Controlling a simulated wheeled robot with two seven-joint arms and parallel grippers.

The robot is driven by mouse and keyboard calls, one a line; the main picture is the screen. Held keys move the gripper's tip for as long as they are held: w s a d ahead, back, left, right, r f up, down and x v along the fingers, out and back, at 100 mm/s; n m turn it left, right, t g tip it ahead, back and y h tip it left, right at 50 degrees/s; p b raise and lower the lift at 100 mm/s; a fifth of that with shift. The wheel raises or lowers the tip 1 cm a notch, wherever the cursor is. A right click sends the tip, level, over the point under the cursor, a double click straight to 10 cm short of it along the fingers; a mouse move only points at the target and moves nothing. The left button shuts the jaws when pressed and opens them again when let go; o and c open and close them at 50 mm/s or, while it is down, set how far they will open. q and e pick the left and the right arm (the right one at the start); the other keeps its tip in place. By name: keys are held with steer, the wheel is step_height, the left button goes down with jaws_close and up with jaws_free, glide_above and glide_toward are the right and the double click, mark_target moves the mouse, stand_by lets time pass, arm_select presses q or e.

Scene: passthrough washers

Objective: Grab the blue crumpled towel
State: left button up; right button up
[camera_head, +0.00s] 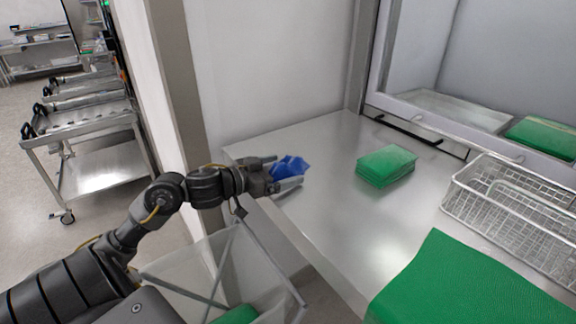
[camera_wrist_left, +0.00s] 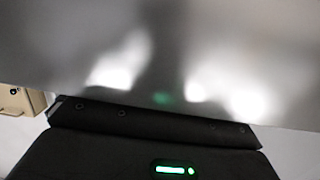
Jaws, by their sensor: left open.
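The blue crumpled towel (camera_head: 291,166) lies at the left edge of the steel table (camera_head: 325,225) in the head view. My left gripper (camera_head: 287,171) is open, with one finger on the far side of the towel and one on the near side. The towel sits between the fingers, toward their tips. I cannot tell whether the fingers touch it. My right gripper is not in view.
A stack of green cloths (camera_head: 386,166) stands mid-table. A wire basket (camera_head: 515,215) and a larger green cloth (camera_head: 470,290) lie to the right. A door frame post (camera_head: 172,80) rises behind my left arm. A clear-sided bin (camera_head: 215,270) stands below the table's left edge.

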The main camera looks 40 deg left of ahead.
arm_select(q)
steer(key=shift+w+d, duration=0.2)
steer(key=shift+w, duration=0.25)
steer(key=shift+f, duration=0.1)
steer(key=c, duration=1.1)
